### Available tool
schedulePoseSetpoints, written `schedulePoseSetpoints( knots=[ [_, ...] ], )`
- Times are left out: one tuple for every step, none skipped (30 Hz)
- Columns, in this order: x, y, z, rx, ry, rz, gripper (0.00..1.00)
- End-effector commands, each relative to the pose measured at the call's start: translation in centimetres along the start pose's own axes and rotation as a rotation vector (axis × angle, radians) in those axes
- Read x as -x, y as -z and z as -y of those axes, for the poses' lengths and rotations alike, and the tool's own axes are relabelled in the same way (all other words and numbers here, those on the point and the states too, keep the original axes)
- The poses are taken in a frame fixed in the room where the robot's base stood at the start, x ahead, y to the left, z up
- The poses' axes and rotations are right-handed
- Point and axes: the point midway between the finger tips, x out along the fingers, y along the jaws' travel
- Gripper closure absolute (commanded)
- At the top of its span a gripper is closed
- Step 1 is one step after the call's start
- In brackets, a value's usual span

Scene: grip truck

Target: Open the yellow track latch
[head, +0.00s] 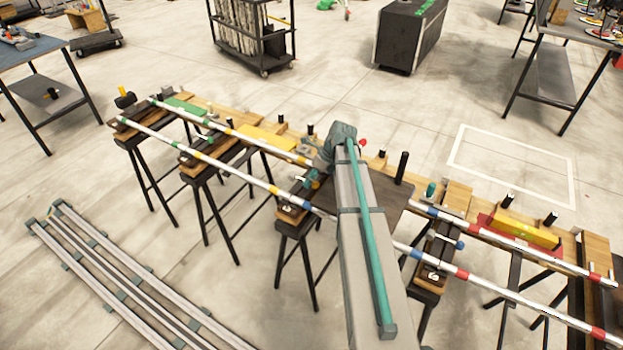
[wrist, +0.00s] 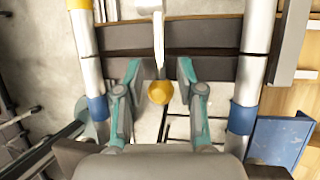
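In the wrist view, the yellow latch shows as a round yellow knob (wrist: 160,93) on a thin pale lever (wrist: 158,45) that reaches up to a dark crosspiece. My gripper (wrist: 160,69) has its two teal-tipped fingers apart, one on each side of the lever and knob. I see a gap on both sides, so it is open and holds nothing. In the head view, my arm covers the middle of the track, and the latch cannot be made out clearly there.
Two striped rails (head: 228,168) run along a row of black trestles. In the wrist view, a left rail (wrist: 88,50) and a right rail (wrist: 255,60) flank my gripper. A black post (head: 402,167) and a red knob (head: 363,143) stand near my arm. Spare rails (head: 120,290) lie on the floor.

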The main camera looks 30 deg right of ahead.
Motion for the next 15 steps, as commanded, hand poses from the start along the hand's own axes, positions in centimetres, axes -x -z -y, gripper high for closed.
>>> schedulePoseSetpoints(
  knots=[
    [-0.18, -0.01, -0.02, 0.0, 0.0, 0.0, 0.62],
    [-0.25, -0.01, -0.01, 0.0, 0.0, 0.0, 0.62],
    [-0.3, -0.01, -0.01, 0.0, 0.0, 0.0, 0.62],
    [-0.32, -0.01, -0.01, 0.0, 0.0, 0.0, 0.62],
    [-0.32, -0.01, -0.01, 0.0, 0.0, 0.0, 0.62],
    [-0.32, -0.01, -0.01, 0.0, 0.0, 0.0, 0.62],
    [-0.31, -0.01, 0.0, 0.0, 0.0, 0.0, 0.62],
    [-0.31, -0.01, 0.0, 0.0, 0.0, 0.001, 0.62],
    [-0.3, -0.01, 0.0, 0.0, 0.0, 0.001, 0.62],
    [-0.3, -0.01, 0.0, 0.0, 0.0, 0.001, 0.64],
    [-0.3, -0.01, 0.0, 0.0, 0.0, 0.001, 0.69],
    [-0.29, -0.01, 0.0, 0.0, 0.0, 0.0, 0.75],
    [-0.29, 0.0, 0.0, 0.0, 0.0, 0.001, 0.8],
    [-0.28, -0.01, 0.0, 0.0, 0.0, 0.001, 0.85],
    [-0.28, 0.0, 0.0, 0.0, 0.0, 0.0, 0.92]
  ],
)
